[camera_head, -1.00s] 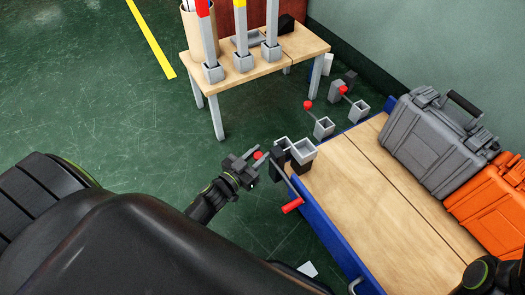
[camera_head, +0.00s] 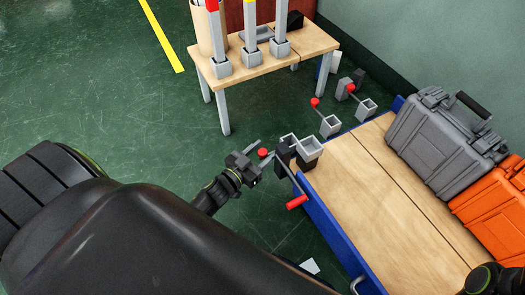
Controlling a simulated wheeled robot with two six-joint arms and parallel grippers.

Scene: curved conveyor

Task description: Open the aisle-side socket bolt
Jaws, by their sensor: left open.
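A crank with a red grip (camera_head: 297,202) hangs below the socket. My left gripper (camera_head: 262,153) is open, with its fingers around or just beside the knob; contact cannot be told. My right arm shows only in part at the lower right corner, and its gripper is out of the picture.
Two more sockets with red knobs (camera_head: 315,102) (camera_head: 351,88) are at the cart's far end. A grey case (camera_head: 435,135) and an orange case (camera_head: 490,200) lie on the cart deck (camera_head: 385,200). A small table (camera_head: 310,45) with upright posts stands behind. Green floor is clear at left.

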